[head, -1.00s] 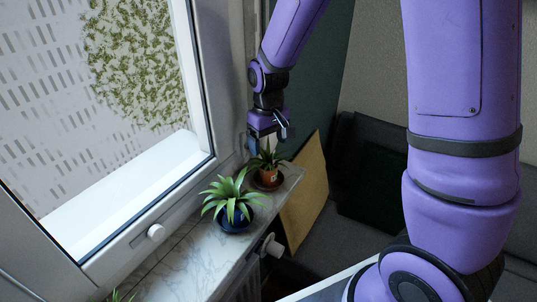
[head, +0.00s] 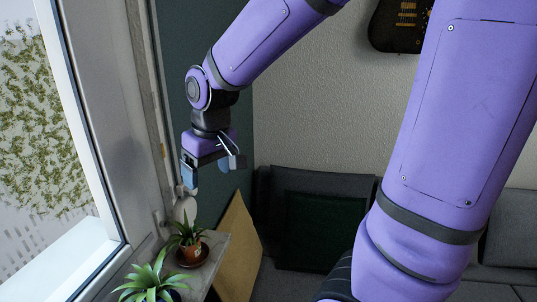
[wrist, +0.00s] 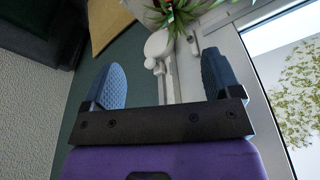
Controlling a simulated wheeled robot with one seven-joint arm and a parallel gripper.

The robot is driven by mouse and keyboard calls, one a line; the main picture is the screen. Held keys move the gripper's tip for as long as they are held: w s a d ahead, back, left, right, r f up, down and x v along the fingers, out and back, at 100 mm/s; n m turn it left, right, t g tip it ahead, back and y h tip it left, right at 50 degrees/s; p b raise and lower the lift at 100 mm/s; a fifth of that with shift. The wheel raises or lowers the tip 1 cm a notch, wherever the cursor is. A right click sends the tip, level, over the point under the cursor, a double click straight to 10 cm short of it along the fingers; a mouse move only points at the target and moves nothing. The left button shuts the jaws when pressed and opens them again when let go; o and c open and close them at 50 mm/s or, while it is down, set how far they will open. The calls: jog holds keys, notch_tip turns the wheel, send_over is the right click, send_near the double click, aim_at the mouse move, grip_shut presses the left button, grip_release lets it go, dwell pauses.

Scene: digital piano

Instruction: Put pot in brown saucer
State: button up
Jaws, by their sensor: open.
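A small orange-brown pot (head: 192,253) with a spiky green plant (head: 187,234) stands upright at the far end of the window sill. A round brown saucer (head: 203,257) is under it, and the pot appears to sit in it. My gripper (head: 212,170) is open and empty, above the plant and apart from it. In the wrist view, my gripper (wrist: 163,82) shows its two blue-grey fingers spread with nothing between them. The plant (wrist: 176,14) shows at that view's top edge, beyond the fingers.
A second, larger plant (head: 150,283) stands nearer on the pale sill (head: 208,279). The window frame (head: 92,150) borders the left side. A tan board (head: 238,250) leans beside the sill, with a dark sofa (head: 320,180) at the right. The air around my gripper looks clear.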

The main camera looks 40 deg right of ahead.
jog(key=s+d+r+t, duration=0.1)
jog(key=s+r, duration=0.3)
jog(key=s, duration=0.3)
jog(key=s+d+r+m+t, duration=0.1)
jog(key=s+d+r+t, duration=0.1)
jog(key=s, duration=0.6)
jog(key=shift+d+r+m, duration=0.15)
jog(key=shift+r+m, duration=0.15)
jog(key=shift+r, duration=0.55)
